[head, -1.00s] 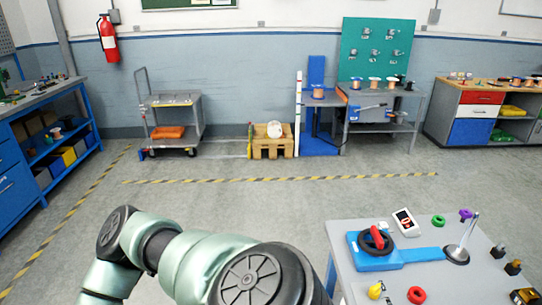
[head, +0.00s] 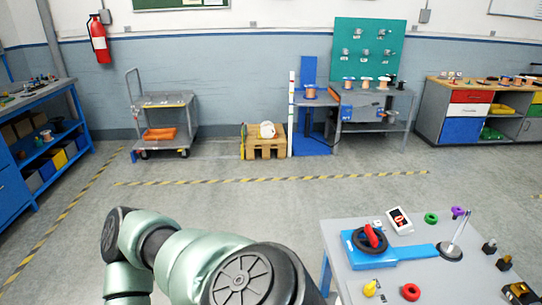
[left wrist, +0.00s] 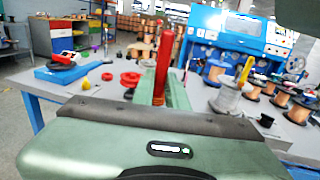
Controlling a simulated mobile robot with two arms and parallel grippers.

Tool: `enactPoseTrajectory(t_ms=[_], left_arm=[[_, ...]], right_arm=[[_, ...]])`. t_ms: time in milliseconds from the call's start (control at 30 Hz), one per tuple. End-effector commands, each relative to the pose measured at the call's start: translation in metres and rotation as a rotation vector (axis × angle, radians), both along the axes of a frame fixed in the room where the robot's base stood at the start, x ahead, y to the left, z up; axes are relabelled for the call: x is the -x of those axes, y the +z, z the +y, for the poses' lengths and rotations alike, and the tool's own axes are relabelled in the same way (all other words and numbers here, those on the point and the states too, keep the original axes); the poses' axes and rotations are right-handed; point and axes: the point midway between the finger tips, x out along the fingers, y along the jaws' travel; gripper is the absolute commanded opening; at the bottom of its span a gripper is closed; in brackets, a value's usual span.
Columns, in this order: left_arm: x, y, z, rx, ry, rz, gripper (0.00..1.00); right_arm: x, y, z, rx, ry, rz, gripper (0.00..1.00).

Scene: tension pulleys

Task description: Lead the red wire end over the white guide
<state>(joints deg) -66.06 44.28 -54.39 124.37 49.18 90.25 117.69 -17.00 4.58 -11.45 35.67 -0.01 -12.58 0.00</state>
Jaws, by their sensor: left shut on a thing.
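In the left wrist view, my left gripper (left wrist: 164,92) is shut on an upright red piece (left wrist: 164,60), which looks like the red wire end. The piece stands up between the green fingers; its lower part is hidden by the gripper body. In the head view only my left arm's links show, and the gripper is out of the picture. I cannot pick out the white guide for certain in either view. My right gripper is in neither view.
A grey table (head: 335,245) at lower right carries a blue fixture with a black ring (head: 370,239), a metal post (head: 457,235), and red, green, purple and yellow pieces. In the left wrist view, several copper-coloured spools (left wrist: 301,108) stand at right. Open floor (head: 215,205) lies beyond my arm.

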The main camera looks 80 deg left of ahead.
Motion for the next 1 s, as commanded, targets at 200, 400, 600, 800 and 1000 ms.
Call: enactPoseTrajectory(t_ms=[200, 400, 600, 800, 1000], left_arm=[[-0.031, -0.001, 0.000, 0.002, 0.003, -0.002, 0.00], [-0.059, -0.002, -0.001, 0.002, 0.004, -0.002, 0.00], [-0.087, -0.003, -0.002, 0.001, 0.003, -0.002, 0.00], [-0.115, -0.003, -0.002, 0.003, 0.006, -0.002, 0.00], [-0.143, 0.004, -0.003, 0.001, 0.009, -0.005, 0.00]], right_arm=[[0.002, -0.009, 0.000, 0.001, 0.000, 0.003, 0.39], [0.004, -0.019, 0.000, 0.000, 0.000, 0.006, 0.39], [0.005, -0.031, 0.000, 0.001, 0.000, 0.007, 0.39], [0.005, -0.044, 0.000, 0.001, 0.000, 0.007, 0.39], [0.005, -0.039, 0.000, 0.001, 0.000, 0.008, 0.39]])
